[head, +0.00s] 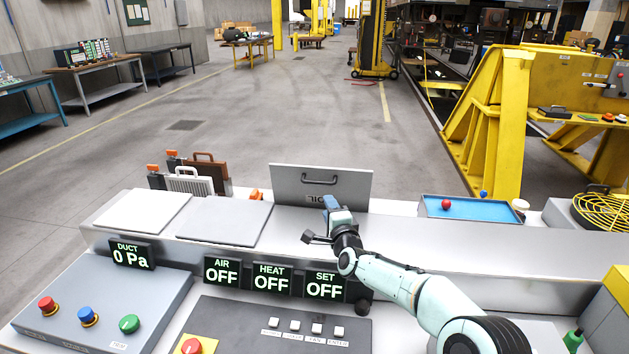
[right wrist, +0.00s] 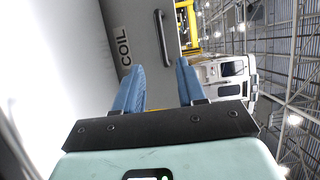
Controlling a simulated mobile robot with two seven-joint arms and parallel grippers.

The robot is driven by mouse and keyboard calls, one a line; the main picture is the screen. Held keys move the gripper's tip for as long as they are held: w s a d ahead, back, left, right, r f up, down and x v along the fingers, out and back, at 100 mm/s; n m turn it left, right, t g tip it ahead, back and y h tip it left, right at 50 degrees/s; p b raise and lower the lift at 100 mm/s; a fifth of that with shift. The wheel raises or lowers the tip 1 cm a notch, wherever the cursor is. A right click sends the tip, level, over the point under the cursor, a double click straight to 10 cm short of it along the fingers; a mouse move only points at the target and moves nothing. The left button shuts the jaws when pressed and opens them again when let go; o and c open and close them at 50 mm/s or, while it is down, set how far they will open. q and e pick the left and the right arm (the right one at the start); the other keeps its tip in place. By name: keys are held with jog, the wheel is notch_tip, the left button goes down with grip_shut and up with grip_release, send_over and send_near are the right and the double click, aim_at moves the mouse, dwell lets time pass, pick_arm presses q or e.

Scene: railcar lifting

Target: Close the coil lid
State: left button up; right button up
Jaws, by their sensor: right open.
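The coil lid (head: 290,184) is a grey panel standing open and upright at the far side of the console, with a dark handle and an upside-down label. In the right wrist view the lid (right wrist: 142,45) fills the upper left, with the word COIL and its handle showing. My right gripper (head: 331,203) is in front of the lid's lower right part in the head view. In the right wrist view its two blue fingers (right wrist: 158,82) are apart with nothing between them. Whether they touch the lid is unclear. My left gripper is not in view.
Two closed flat lids (head: 225,220) lie to the left of the coil lid. A blue tray (head: 470,209) with small balls is at the right. Displays reading OFF (head: 272,279) and a button panel (head: 105,300) line the console's front. Handled panels (head: 190,183) stand behind it.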

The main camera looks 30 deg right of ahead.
aim_at(317, 182)
jog(key=p+x, duration=0.2)
jog(key=x, duration=0.2)
jog(key=p+x, duration=0.2)
jog(key=x, duration=0.2)
jog(key=p+x, duration=0.3)
jog(key=x, duration=0.1)
jog(key=shift+a+r, duration=0.1)
jog(key=shift+r, duration=0.15)
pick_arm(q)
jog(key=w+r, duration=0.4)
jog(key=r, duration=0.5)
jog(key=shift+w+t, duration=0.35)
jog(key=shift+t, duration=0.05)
pick_arm(e)
jog(key=shift+w+f, duration=0.2)
jog(key=shift+w, duration=0.15)
